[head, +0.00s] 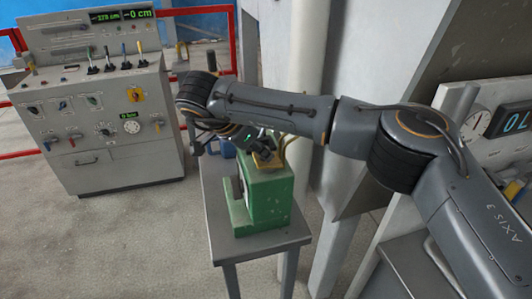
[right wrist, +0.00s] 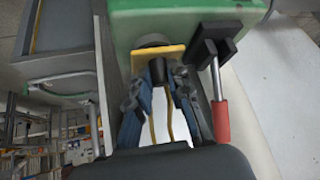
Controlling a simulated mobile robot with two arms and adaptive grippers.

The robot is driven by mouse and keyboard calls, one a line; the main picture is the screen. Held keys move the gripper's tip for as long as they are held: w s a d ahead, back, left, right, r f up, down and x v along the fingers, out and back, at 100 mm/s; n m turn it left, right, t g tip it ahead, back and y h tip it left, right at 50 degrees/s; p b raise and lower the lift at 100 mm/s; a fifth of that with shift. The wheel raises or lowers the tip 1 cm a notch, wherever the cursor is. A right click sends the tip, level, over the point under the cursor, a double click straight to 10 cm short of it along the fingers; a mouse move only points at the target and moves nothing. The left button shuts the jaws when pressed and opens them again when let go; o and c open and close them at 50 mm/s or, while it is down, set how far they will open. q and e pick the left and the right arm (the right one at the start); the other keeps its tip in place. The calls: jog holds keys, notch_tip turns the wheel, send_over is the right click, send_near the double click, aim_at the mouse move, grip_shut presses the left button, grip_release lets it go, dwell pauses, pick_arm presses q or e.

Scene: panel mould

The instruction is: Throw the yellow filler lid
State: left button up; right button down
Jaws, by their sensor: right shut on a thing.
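The yellow filler lid (right wrist: 150,53) lies against the green box (right wrist: 180,22) in the right wrist view, with a black knob in front of it. My right gripper (right wrist: 167,72) has its blue-grey fingers on both sides of the knob and is shut on the lid. In the head view the right gripper (head: 262,146) is at the top of the green box (head: 268,200), and the arm and fingers partly hide the lid there. Whether the lid is lifted off the box cannot be told. My left gripper is not in view.
The green box stands on a small grey table (head: 262,246). A lever with a red grip (right wrist: 220,120) is close beside the right finger. A control console (head: 100,125) stands at the left, with red railing (head: 190,10) behind. Floor between console and table is clear.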

jog(key=shift+s+a+f+t+h+b, duration=0.1)
jog(key=shift+a+f+t+h+b, duration=0.2)
jog(key=shift+h, duration=0.2)
jog(key=shift+s+a+f+t+h+b, duration=0.1)
jog(key=shift+f+h+b, duration=0.1)
jog(key=shift+h+b, duration=0.25)
jog(key=c, duration=1.2)
grip_release()
jog(key=v, duration=0.7)
jog(key=shift+a, duration=0.2)
jog(key=shift+s+a, duration=0.1)
